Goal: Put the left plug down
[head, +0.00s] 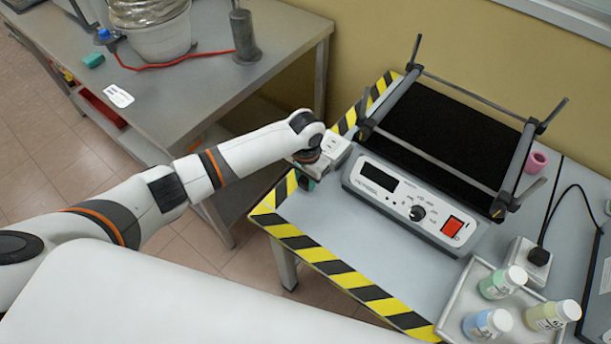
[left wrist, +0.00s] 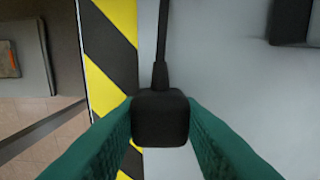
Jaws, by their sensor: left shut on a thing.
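My left gripper (head: 306,181) is at the table's left corner, beside a white socket box (head: 336,148). In the left wrist view its green fingers close from both sides on a black plug (left wrist: 161,117), whose cable runs up and away. The plug is over the striped edge and grey top; I cannot tell whether it touches the table. In the head view the plug is hidden by my gripper and wrist. My right gripper is not in view.
The shaker device (head: 405,205) with black top and corner posts stands right of my gripper. At right are another socket box (head: 528,262) with a black plug (head: 539,256) in it and a tray (head: 452,318) of bottles. The front of the grey table (head: 345,235) is clear.

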